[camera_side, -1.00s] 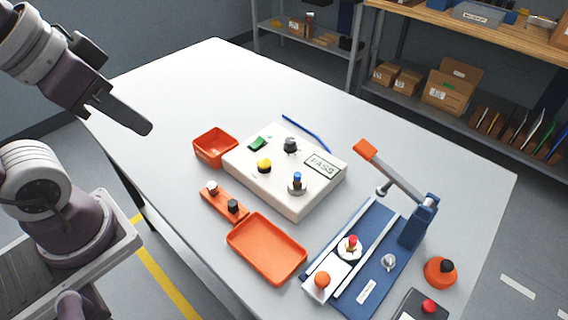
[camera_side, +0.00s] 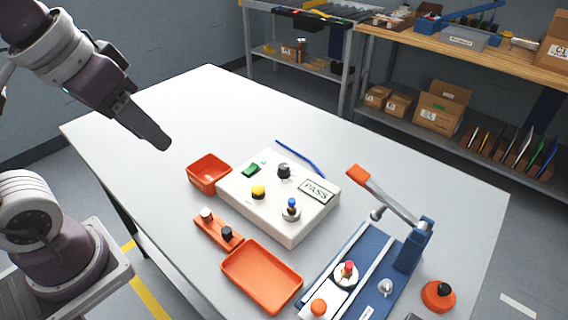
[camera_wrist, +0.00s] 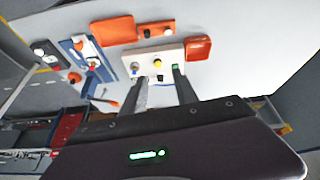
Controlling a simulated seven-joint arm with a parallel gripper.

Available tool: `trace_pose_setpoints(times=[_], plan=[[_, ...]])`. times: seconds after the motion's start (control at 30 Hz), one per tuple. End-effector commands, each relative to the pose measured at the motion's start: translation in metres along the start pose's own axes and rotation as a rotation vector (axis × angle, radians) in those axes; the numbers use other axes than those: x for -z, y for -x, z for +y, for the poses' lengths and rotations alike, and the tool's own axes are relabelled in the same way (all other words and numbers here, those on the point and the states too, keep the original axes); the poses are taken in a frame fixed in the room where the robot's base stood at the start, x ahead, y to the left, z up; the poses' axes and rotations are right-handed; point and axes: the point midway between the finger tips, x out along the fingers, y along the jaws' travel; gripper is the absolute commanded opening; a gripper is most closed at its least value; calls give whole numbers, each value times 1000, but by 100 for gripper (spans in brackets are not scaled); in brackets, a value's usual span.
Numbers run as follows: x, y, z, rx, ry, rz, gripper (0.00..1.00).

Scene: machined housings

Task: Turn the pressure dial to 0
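A white box (camera_side: 262,211) with a PASS display (camera_side: 316,191) stands mid-table. On its top are a dark round knob (camera_side: 284,171), a blue-topped knob on a silver base (camera_side: 291,208), a yellow button (camera_side: 258,191) and a green switch (camera_side: 250,170). I cannot read any scale or a dial label, so which knob is the pressure dial is unclear. My gripper (camera_side: 163,143) is in the air, up and left of the box, touching nothing. In the wrist view its two fingers (camera_wrist: 160,76) are apart and empty, with the white box (camera_wrist: 145,54) beyond them.
An orange bin (camera_side: 208,172) stands left of the box. An orange tray (camera_side: 262,276) and an orange holder with two pegs (camera_side: 216,232) lie in front. A blue lever press (camera_side: 408,245) stands at right. A blue pen-like rod (camera_side: 300,157) lies behind. The far left table is clear.

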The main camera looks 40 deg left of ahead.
Motion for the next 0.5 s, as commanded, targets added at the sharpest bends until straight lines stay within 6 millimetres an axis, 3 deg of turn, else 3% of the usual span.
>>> trace_pose_setpoints(times=[0.1, 0.17, 0.3, 0.4, 0.5], plan=[[65, -27, 8, 28, 166, -106, 50], [97, -52, 13, 47, 262, -156, 50], [152, -132, 24, 104, 481, -269, 50], [172, -195, 30, 147, 618, -332, 50], [178, -242, 33, 182, 718, -374, 50]])
